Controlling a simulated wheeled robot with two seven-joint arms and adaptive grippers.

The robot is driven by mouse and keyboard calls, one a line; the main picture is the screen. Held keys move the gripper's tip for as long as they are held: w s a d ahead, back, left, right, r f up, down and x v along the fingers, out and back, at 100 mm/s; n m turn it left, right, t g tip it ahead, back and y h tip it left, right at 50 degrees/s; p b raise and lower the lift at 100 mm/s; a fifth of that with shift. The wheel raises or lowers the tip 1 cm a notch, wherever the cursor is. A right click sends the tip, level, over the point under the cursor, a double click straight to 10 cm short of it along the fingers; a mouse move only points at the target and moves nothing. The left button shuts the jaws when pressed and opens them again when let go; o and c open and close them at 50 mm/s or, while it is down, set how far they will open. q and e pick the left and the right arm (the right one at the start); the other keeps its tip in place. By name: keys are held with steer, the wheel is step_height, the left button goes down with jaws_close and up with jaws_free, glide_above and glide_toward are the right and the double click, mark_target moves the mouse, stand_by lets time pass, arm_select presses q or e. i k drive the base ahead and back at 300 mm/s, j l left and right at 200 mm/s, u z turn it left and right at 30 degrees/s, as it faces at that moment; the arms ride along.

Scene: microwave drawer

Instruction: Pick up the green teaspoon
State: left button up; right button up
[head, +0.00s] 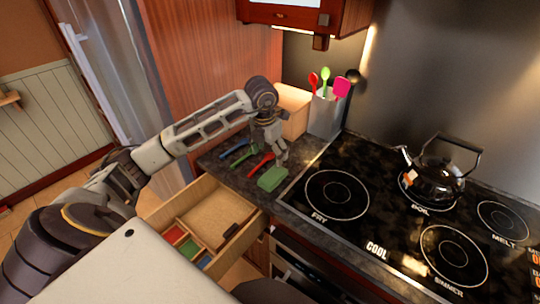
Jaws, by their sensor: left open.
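A thin green utensil, seemingly the green teaspoon (242,157), lies on the dark counter between a blue utensil (231,150) and a red one (261,163). My left gripper (271,148) is open above the counter, pointing down, just right of the green teaspoon and near the red utensil. Its fingers look empty; whether they touch anything is not clear. My right gripper is not in view.
A green block (272,178) lies at the counter's front edge. A grey holder (325,115) with several utensils and a wooden box (292,108) stand behind. An open drawer (205,225) juts out below. A kettle (437,178) sits on the stove (385,215).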

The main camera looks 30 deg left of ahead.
mark_target(251, 152)
steer(key=u, duration=1.35)
